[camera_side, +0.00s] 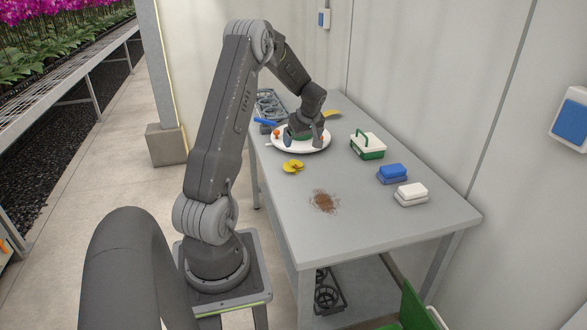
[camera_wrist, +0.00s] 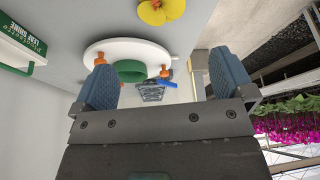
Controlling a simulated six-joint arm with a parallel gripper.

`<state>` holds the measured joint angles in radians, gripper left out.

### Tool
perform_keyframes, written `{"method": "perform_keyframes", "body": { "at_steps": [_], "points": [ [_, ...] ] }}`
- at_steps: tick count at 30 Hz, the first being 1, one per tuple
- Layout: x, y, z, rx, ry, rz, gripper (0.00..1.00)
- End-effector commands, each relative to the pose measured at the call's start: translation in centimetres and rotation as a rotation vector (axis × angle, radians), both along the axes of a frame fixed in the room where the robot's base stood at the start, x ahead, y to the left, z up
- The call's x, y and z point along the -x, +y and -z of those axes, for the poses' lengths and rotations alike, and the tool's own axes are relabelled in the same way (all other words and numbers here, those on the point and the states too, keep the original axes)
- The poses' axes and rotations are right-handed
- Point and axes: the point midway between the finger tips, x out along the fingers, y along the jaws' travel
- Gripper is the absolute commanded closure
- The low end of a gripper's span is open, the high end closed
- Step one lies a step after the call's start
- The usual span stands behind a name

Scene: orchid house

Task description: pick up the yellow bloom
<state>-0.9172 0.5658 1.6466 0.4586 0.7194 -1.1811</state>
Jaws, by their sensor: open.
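The yellow bloom (camera_side: 293,167) lies on the grey table, in front of the white round plate. It also shows at the top edge of the wrist view (camera_wrist: 161,11), partly cut off. My gripper (camera_side: 303,140) is over the white plate (camera_side: 322,148) in the side view, behind the bloom and apart from it. In the wrist view my gripper (camera_wrist: 164,88) has its two blue-grey fingers wide apart with nothing held between them. A green round thing (camera_wrist: 130,71) and orange pieces (camera_wrist: 155,57) are on or by the plate; my wrist partly hides them in the side view.
A green and white caddy (camera_side: 367,146), a blue block (camera_side: 392,173) and a white block (camera_side: 411,193) stand along the right side of the table (camera_side: 365,225). Brown loose fibre (camera_side: 325,202) lies near the front. Black trays (camera_side: 268,104) are at the back. The table around the bloom is clear.

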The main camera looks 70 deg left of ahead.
Motion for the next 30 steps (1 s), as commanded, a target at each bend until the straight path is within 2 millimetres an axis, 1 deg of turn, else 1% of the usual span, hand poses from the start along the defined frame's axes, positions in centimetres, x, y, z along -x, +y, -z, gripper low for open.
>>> {"method": "perform_keyframes", "body": {
  "at_steps": [5, 9, 12, 15, 20, 23, 27, 30],
  "points": [
    [0.4, 1.1, 2.3, 0.003, 0.002, -0.012, 0.0],
    [0.6, 2.1, 4.9, 0.004, 0.002, -0.011, 0.0],
    [0.8, 2.7, 6.5, 0.003, 0.002, -0.01, 0.0],
    [0.8, 3.1, 7.5, 0.001, 0.002, -0.008, 0.0],
    [0.9, 3.5, 8.4, 0.002, 0.0, -0.009, 0.0],
    [1.1, 3.9, 9.4, 0.003, 0.002, -0.01, 0.0],
    [1.4, 4.7, 11.5, 0.004, 0.002, -0.009, 0.0],
    [1.4, 5.1, 12.4, 0.002, 0.001, -0.008, 0.0]
  ]
}}
